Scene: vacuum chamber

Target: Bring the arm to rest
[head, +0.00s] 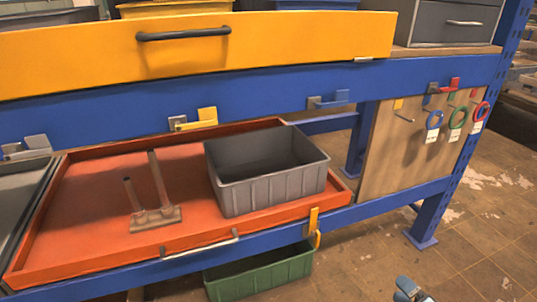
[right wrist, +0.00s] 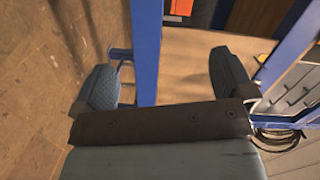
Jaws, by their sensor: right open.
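My right gripper (right wrist: 163,80) shows in the right wrist view with its two dark fingers spread wide and nothing between them. A blue post stands beyond the gap between the fingers. In the head view only a small grey and blue part of my right gripper (head: 409,292) shows at the bottom edge, over the brown floor, to the right of the blue workbench frame. It appears apart from the bench. The rest of my right arm is out of the head view. My left gripper is in neither view.
A red tray (head: 85,212) on the blue bench's lower shelf bears a grey bin (head: 270,190) and a metal bracket with two posts (head: 155,215). A green bin (head: 262,275) sits below. A yellow drawer (head: 290,45) is above. Floor (head: 475,255) at right is clear.

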